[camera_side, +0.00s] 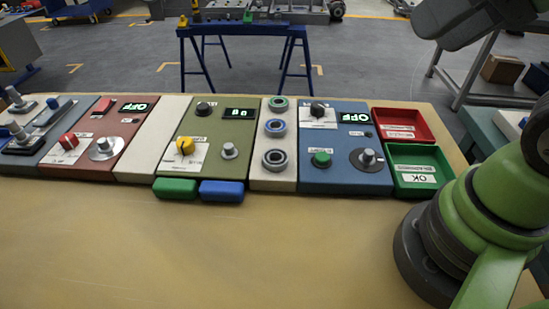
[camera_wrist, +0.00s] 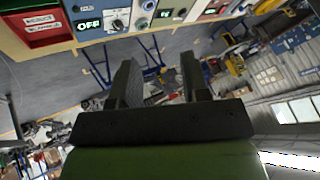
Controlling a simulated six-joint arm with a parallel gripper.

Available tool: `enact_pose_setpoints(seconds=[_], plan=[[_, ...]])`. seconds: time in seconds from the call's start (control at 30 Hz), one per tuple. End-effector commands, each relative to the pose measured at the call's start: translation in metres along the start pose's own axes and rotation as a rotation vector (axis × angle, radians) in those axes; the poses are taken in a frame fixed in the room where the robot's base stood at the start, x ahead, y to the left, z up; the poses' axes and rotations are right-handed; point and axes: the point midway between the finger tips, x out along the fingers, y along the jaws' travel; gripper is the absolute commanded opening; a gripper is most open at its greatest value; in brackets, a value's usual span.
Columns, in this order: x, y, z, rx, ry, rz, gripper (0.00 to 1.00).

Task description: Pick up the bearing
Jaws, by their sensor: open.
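Three ring-shaped bearings sit in a row on a beige panel: the far one (camera_side: 278,103) has a green inner ring, the middle one (camera_side: 275,120) looks blue-grey, and the near one (camera_side: 274,152) is grey. Small rings in the same beige strip, apparently bearings (camera_wrist: 141,23), show at the top of the wrist view. My gripper (camera_wrist: 157,75) is open and empty, its two dark fingers apart and well away from the panels. In the side view its fingers are not visible.
A blue panel (camera_side: 330,178) and an olive panel (camera_side: 203,165) with knobs flank the beige one. A red tray (camera_side: 425,112) and a green tray (camera_side: 444,160) stand at the right. Green (camera_side: 175,188) and blue (camera_side: 222,191) blocks lie in front. The front table is clear.

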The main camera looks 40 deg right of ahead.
Motion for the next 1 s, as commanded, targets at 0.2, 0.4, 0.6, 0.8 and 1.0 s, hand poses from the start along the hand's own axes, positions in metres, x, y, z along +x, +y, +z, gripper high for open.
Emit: enact_pose_setpoints(seconds=[0.2,0.4,0.6,0.8,1.0], plan=[[0.0,0.0,0.0,0.0,0.0,0.0,0.43],[0.0,0.0,0.0,0.0,0.0,0.0,0.47],[0.0,0.0,0.0,0.0,0.0,0.0,0.84],[0.0,0.0,0.0,0.0,0.0,0.0,0.84],[0.009,-0.006,-0.013,-0.007,-0.053,0.023,0.84]])
